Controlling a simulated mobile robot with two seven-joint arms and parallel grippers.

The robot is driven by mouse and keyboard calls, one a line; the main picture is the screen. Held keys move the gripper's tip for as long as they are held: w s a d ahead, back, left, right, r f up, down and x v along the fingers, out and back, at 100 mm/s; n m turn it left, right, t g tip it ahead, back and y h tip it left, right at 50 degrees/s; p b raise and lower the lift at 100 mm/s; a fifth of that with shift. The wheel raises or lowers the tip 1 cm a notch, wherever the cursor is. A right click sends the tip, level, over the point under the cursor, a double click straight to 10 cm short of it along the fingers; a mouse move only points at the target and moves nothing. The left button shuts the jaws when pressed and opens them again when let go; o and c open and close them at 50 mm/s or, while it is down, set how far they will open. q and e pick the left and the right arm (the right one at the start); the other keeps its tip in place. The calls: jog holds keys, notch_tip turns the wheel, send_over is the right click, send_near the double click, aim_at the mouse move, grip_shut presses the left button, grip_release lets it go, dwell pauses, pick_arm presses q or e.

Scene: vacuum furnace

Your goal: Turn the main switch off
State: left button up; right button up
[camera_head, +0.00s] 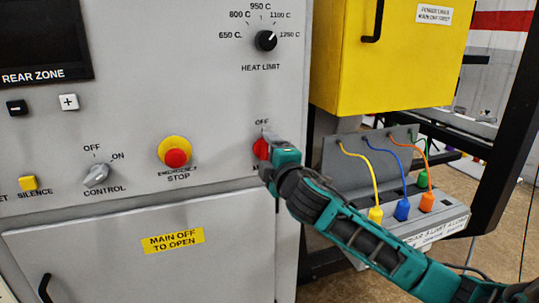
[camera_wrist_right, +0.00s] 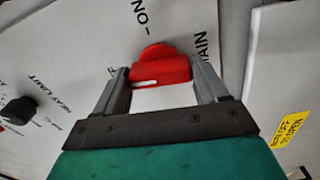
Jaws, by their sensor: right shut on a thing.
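The main switch (camera_head: 260,149) is a red rotary handle on the grey panel, partly hidden by my right gripper (camera_head: 268,143). OFF is printed above it. In the right wrist view the red handle (camera_wrist_right: 160,70) sits between the two fingers of my right gripper (camera_wrist_right: 162,76), which is shut on it. The wrist picture is turned, with ON above the handle and MAIN to its right. The handle's white mark is at its left end, on the heat limit knob's side, which appears to be the OFF side. My left gripper is not in view.
Left of the switch are the emergency stop (camera_head: 176,155) and control knob (camera_head: 96,175). The heat limit knob (camera_head: 265,40) is above. A yellow box (camera_head: 385,60) juts out at upper right. Coloured cables with plugs (camera_head: 402,209) are right of my arm.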

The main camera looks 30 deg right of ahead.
jog(key=shift+r+n, duration=0.1)
jog(key=shift+n, duration=0.5)
jog(key=o, duration=1.1)
jog(key=shift+c, duration=0.2)
jog(key=shift+s, duration=0.1)
jog(key=b+v, duration=0.1)
jog(key=v, duration=1.1)
jog(key=shift+s, duration=0.35)
